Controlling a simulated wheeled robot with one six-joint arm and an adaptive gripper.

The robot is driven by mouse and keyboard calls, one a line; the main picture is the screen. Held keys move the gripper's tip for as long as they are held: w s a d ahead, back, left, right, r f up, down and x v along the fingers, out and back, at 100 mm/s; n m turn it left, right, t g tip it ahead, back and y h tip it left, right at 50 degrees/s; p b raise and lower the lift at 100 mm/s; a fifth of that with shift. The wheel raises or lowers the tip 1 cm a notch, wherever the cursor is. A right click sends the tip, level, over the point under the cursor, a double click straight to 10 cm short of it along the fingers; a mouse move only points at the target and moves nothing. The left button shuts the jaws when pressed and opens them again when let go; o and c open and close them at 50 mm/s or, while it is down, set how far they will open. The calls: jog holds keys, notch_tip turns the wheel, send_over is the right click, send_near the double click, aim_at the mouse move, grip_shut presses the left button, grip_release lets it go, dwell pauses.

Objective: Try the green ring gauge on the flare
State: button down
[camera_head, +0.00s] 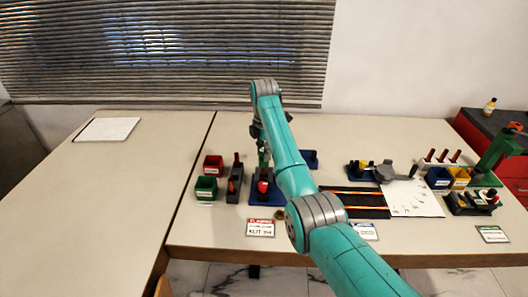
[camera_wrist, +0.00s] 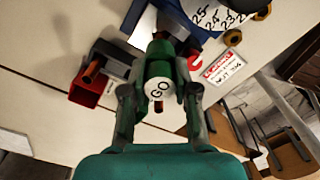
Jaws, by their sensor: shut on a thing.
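My gripper (camera_wrist: 158,92) is shut on a green round gauge (camera_wrist: 158,70) with a white end face marked "GO"; its ring opening is not clear. In the head view my gripper (camera_head: 262,140) hangs above the near-middle of the bench, largely hidden behind the arm. A short copper-brown piece (camera_wrist: 160,106) shows just below the gauge's face; I cannot tell if they touch. A copper tube end (camera_wrist: 92,72) sticks up at a grey block, left of the gripper in the wrist view. I cannot tell which piece is the flare.
A red bin (camera_head: 213,161), a green bin (camera_head: 205,189) and a grey block (camera_head: 235,181) stand left of my gripper. A blue base (camera_head: 257,196) lies below it. A red-and-white card (camera_head: 260,228) lies in front. The left table is mostly clear.

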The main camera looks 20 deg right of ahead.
jog(key=shift+f, duration=1.2)
dwell(0.8)
jog(key=shift+r, duration=0.1)
dwell(1.5)
jog(key=shift+r, duration=2.9)
jog(key=shift+s, duration=0.1)
